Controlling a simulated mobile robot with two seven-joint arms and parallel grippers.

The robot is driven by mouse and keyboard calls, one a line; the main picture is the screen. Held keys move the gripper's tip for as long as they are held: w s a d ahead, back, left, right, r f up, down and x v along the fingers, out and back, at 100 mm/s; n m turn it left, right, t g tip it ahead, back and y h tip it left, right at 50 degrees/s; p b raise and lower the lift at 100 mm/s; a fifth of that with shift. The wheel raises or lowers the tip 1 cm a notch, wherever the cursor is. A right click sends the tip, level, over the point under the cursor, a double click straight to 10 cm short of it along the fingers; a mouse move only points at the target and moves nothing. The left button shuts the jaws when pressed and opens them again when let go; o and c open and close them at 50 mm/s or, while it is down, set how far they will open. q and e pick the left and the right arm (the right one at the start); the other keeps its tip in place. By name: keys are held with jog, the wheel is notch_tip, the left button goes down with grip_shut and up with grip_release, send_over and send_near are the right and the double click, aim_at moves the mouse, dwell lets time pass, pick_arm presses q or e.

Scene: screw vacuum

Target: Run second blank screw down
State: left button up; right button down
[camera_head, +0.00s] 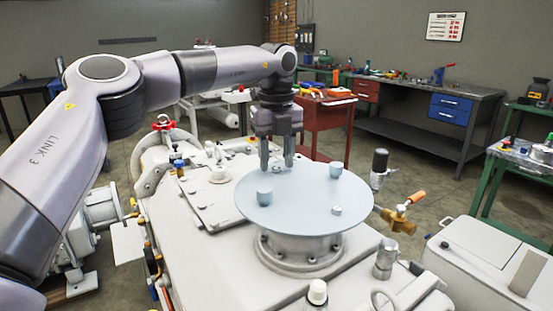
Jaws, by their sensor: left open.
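The pale blue round blank (302,206) lies flat on top of the grey flanged port (300,250). Several screws sit around it: a tall grey one at the left (264,196), a tall one at the back right (336,169), and a lower one at the front right (337,211). My left gripper (277,166) points straight down over the back edge of the blank, its two fingers apart. Any screw between or behind the fingers is hard to make out. My right gripper is out of view.
A red cabinet (325,125) is behind the gripper. A workbench with blue drawers (450,108) stands at the back right.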

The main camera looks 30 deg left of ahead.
pick_arm(q)
jog(key=shift+f, duration=0.1)
grip_shut()
